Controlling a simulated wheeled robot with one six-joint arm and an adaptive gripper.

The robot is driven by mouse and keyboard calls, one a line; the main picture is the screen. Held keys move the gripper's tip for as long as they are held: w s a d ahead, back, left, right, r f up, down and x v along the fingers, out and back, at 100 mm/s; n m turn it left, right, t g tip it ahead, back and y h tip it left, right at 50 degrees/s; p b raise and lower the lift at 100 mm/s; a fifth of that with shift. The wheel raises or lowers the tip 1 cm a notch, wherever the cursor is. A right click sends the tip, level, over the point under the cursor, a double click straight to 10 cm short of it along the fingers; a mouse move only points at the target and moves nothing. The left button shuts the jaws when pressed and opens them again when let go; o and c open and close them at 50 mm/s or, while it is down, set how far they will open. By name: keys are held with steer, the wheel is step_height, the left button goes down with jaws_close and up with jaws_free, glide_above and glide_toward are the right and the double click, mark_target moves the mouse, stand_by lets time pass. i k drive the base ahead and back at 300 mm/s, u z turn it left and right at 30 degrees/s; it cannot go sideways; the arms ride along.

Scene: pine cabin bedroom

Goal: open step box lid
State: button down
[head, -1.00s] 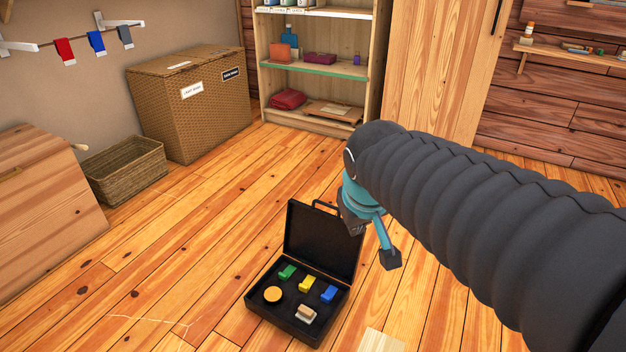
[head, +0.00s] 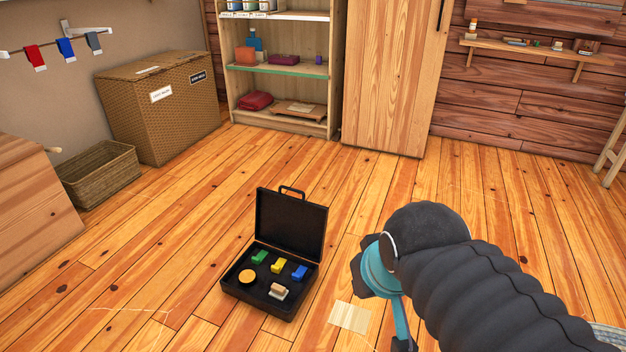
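I cannot tell for sure which thing is the step box. A pale wooden box (head: 35,195) at the left edge, cut off by the frame, is one candidate; its top looks closed and a small light peg (head: 53,150) sticks out near its upper right corner. My gripper (head: 383,312), teal with dark pads, is at the lower right, far from that box. Its fingers look spread, with nothing seen between them; my dark sleeved arm hides part of it.
A black case (head: 291,228) stands open on the floor with small coloured blocks inside, left of my gripper. A pale square (head: 349,317) lies beside it. A wicker hamper (head: 165,115), basket (head: 98,176) and shelf unit (head: 278,115) stand behind.

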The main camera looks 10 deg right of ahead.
mark_target(296, 226)
steer(key=z, duration=0.2)
steer(key=i, duration=1.2)
steer(key=u, duration=0.25)
